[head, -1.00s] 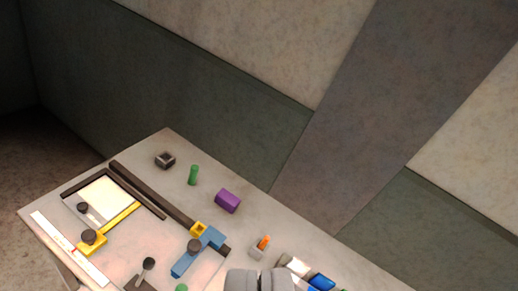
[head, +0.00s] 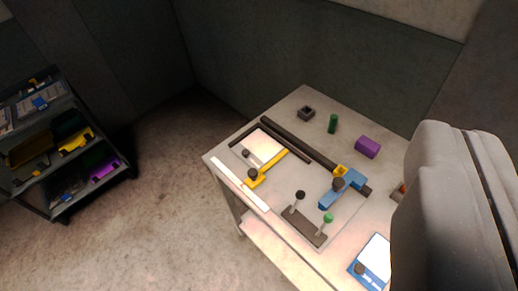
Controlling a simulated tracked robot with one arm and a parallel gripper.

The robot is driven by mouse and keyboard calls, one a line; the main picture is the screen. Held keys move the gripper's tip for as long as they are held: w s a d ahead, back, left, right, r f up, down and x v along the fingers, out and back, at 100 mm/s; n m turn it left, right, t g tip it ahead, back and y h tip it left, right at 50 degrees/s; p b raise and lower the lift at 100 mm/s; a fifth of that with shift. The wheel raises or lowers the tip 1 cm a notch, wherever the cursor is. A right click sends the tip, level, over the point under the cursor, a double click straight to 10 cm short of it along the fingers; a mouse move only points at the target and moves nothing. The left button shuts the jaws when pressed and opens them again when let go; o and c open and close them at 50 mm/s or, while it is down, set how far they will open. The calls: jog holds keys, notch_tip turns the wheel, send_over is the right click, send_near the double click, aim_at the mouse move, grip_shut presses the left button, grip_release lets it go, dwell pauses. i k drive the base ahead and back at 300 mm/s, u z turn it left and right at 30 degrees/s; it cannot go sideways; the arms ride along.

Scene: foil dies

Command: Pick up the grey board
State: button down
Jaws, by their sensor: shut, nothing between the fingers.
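My gripper (head: 447,135) looms large and grey at the right of the view, shut and empty. It covers the right part of the worktable. No grey board can be made out for certain. Flat greyish pieces (head: 42,103) lie on the top shelf of the dark rack at the far left, with a small blue piece on them, but they are too small and dark to tell apart. My gripper is far from that rack.
The worktable (head: 306,97) carries a dark frame with a yellow arm (head: 270,166), a blue clamp (head: 341,188), a lever plate (head: 305,226), a purple block (head: 367,147), a green cylinder (head: 333,123) and a blue-edged white pad (head: 375,262). Open floor (head: 170,190) separates rack (head: 62,207) and table.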

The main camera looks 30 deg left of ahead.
aim_at(257, 150)
jog(key=u, duration=1.6)
jog(key=i, duration=4.9)
jog(key=z, duration=1.15)
